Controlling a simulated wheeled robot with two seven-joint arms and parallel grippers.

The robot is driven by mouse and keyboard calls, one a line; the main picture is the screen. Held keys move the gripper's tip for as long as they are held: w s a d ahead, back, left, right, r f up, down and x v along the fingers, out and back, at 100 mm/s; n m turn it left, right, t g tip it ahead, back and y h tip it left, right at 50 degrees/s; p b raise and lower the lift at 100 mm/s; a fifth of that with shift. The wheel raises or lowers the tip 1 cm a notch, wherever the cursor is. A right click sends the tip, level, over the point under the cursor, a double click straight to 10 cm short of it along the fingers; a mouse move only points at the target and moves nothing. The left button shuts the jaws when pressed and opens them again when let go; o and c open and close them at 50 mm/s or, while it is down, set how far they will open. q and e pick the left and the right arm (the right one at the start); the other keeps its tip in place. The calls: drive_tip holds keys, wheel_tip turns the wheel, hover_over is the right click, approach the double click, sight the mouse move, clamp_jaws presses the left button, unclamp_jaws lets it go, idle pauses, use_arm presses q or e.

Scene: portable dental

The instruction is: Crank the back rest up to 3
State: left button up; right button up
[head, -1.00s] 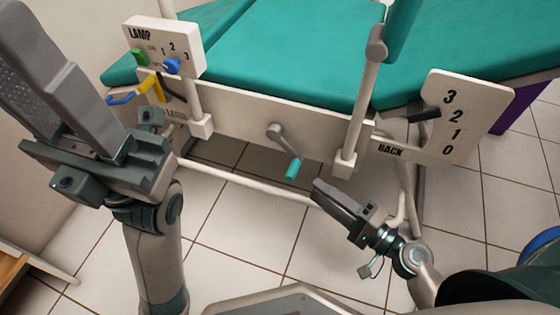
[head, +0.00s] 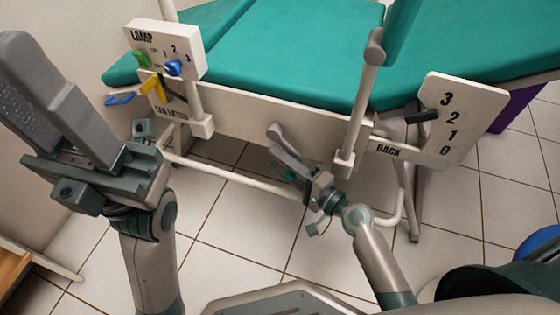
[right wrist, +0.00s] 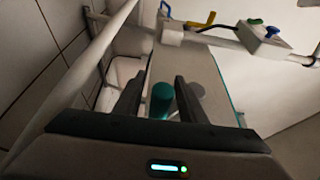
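The crank (head: 278,137) sits on the side of the teal-topped dental couch. Its teal handle (right wrist: 161,99) is between the two fingers of my right gripper (right wrist: 158,95) in the right wrist view. The fingers stand on either side of the handle and look apart, with no clear grip; in the head view they partly hide it. The BACK scale (head: 468,100) reads 3, 2, 1, 0 from top to bottom. Its dark pointer (head: 422,116) is close to the 2. My left gripper (head: 50,95) is raised at the left, open and empty, away from the crank.
The LAMP panel (head: 188,57) with green and blue knobs is at the upper left, above yellow (head: 153,88) and blue (head: 121,98) levers. A white post (head: 358,120) rises right of the crank. White frame bars run below; the tiled floor in front is clear.

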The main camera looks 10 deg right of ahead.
clamp_jaws()
idle(0.3)
